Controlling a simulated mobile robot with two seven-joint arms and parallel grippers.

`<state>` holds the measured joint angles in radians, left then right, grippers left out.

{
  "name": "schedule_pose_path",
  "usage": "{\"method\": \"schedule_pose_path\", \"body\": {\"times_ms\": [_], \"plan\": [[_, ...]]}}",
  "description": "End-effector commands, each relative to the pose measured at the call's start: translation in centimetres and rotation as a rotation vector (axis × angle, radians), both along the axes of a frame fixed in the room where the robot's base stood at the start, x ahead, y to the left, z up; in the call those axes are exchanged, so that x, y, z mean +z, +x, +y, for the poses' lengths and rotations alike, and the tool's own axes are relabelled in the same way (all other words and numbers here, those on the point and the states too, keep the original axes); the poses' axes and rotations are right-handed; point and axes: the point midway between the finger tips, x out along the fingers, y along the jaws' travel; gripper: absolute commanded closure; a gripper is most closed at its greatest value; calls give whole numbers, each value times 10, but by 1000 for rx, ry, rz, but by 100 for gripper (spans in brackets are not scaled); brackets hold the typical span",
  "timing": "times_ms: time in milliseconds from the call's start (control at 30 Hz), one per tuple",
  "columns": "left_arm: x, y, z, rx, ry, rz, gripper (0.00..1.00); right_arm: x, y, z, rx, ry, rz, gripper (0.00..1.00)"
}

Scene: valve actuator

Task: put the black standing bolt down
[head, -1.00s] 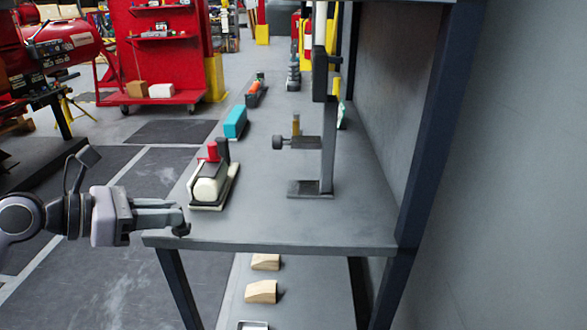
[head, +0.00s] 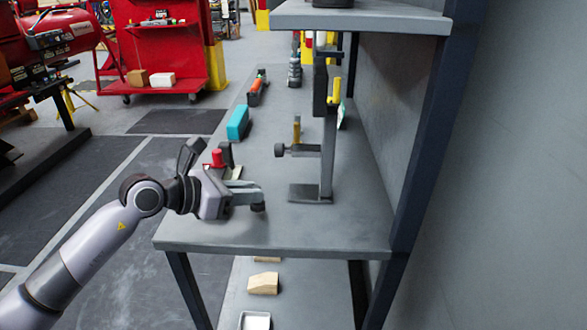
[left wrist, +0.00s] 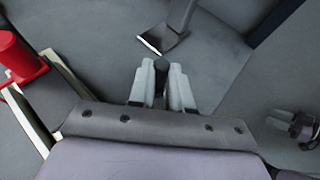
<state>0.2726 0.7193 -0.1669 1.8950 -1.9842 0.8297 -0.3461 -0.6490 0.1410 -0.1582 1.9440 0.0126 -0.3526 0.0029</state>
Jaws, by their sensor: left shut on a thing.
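My left gripper (head: 250,194) is shut on the black bolt (head: 258,207), low over the near part of the grey bench top (head: 300,231). The bolt's dark end shows just below the fingertips in the head view. I cannot tell whether it touches the bench. In the left wrist view the left gripper (left wrist: 163,88) has its two pale fingers around the dark bolt (left wrist: 161,74). What looks like my right gripper (left wrist: 285,123) shows small at the right edge of that view; its jaws are unclear.
A post stand (head: 328,165) on a flat base is to the right. A teal block (head: 238,122) lies farther back. The near right bench top is clear.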

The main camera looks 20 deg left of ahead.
Motion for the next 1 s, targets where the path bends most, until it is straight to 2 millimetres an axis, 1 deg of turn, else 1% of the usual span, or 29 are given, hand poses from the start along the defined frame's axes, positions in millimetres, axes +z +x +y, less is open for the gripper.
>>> {"method": "schedule_pose_path", "body": {"times_ms": [33, 100, 200, 300, 567, 767, 833, 1000], "plan": [[3, 10, -7, 0, -7, -4, 100, 3, 0, 0, 0, 0, 0, 57], [3, 22, -16, 0, -5, -3, 100, 4, 0, 0, 0, 0, 0, 57], [2, 38, -28, 1, -6, -5, 100, 4, 0, 0, 0, 0, -1, 57], [1, 51, -37, 0, -3, -3, 100, 2, 0, 0, 0, 0, -1, 57], [1, 67, -50, 0, -3, -3, 100, 1, 0, 0, -1, 1, -2, 57], [0, 91, -68, 0, -2, -3, 100, -6, 1, 1, 0, 3, -2, 57], [-7, 92, -68, 0, -1, 0, 100, -11, 1, 1, -2, 4, -1, 57], [-6, 91, -67, 1, 0, -1, 100, -10, 1, 2, -1, 8, 1, 57]]}}
